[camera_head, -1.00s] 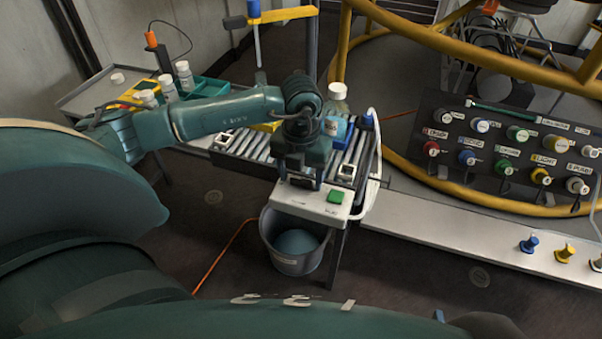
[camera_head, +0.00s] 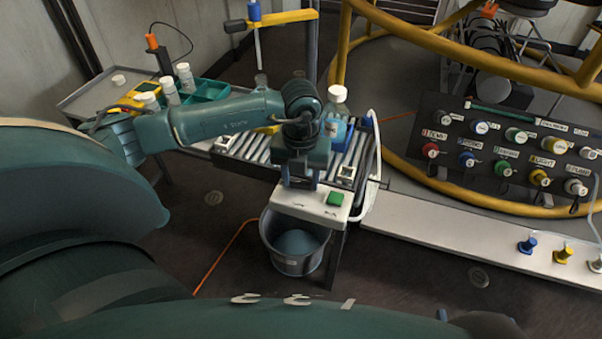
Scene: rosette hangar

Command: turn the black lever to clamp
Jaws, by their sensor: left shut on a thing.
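My left gripper (camera_head: 300,181) points down onto the white panel (camera_head: 305,204) at the near end of the roller conveyor. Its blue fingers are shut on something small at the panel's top. This is where the black lever seems to be, but the gripper hides it and I cannot make out its angle. Dark labels too small to read are on the panel, and a green button (camera_head: 335,198) sits right of the gripper. My right gripper is not in view.
A capped bottle (camera_head: 337,98) stands on the conveyor behind the gripper. A grey bucket (camera_head: 294,257) is below the panel. A white hose (camera_head: 371,180) loops on the right. A board with coloured knobs (camera_head: 503,140) and a yellow rail are farther right.

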